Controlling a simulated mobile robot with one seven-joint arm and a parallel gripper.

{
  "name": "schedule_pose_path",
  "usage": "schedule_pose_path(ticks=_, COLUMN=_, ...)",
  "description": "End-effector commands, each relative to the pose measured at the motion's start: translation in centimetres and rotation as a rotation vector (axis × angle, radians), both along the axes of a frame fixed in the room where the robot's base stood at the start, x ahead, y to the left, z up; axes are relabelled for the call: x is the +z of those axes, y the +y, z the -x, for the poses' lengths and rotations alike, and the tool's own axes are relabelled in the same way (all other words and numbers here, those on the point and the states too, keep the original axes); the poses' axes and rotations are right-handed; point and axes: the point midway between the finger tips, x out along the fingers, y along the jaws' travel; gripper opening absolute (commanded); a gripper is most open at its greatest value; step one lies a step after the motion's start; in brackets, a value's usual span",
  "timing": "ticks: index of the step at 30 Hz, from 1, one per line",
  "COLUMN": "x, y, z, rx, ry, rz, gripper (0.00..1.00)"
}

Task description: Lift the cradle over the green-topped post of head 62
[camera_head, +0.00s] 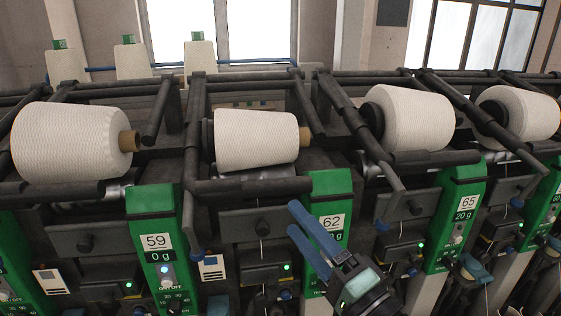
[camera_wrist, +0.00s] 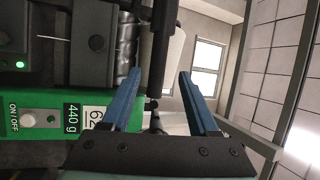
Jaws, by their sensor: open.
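The head 62 post (camera_head: 333,190) is green-topped and labelled 62. It also shows in the wrist view at the lower left, lying sideways (camera_wrist: 28,148). The head 62 cradle (camera_head: 245,186) is a dark bar frame around the white cone (camera_head: 255,140); its front bar runs below the cone, with its right end near the post top. My gripper (camera_head: 305,204) is open and empty, its blue fingers in front of the post and partly covering it. In the wrist view, a dark bar (camera_wrist: 160,60) shows between the spread fingers; I cannot tell whether it is within reach.
Post 59 (camera_head: 152,202) stands to the left and post 65 (camera_head: 462,190) to the right. Neighbouring cones (camera_head: 70,142) (camera_head: 415,118) sit in their own dark cradles. A dark arm (camera_head: 362,150) slants down right of post 62. Open space lies in front of the machine.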

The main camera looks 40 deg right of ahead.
Motion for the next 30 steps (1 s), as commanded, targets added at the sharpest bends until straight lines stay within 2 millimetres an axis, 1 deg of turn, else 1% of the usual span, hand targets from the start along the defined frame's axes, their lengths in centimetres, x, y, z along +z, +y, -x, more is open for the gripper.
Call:
schedule_pose_path(ticks=2, x=-0.4, y=-0.7, z=0.6, rx=0.004, ry=-0.005, rz=-0.043, gripper=0.61)
schedule_pose_path(ticks=5, x=-0.2, y=-0.8, z=0.2, rx=0.009, ry=-0.009, rz=-0.057, gripper=0.61)
schedule_pose_path(ticks=8, x=0.3, y=-0.7, z=-1.1, rx=0.011, ry=-0.01, rz=-0.055, gripper=0.61)
schedule_pose_path(ticks=11, x=1.0, y=-0.8, z=-3.0, rx=0.012, ry=-0.009, rz=-0.053, gripper=0.61)
schedule_pose_path(ticks=15, x=1.8, y=-0.9, z=-6.0, rx=0.011, ry=-0.009, rz=-0.052, gripper=0.61)
schedule_pose_path(ticks=21, x=2.6, y=-1.0, z=-9.6, rx=0.01, ry=-0.009, rz=-0.051, gripper=0.61)
schedule_pose_path(ticks=25, x=2.8, y=-1.2, z=-11.0, rx=0.009, ry=-0.009, rz=-0.05, gripper=0.61)
schedule_pose_path(ticks=30, x=2.8, y=-1.2, z=-11.8, rx=0.008, ry=-0.008, rz=-0.05, gripper=0.61)
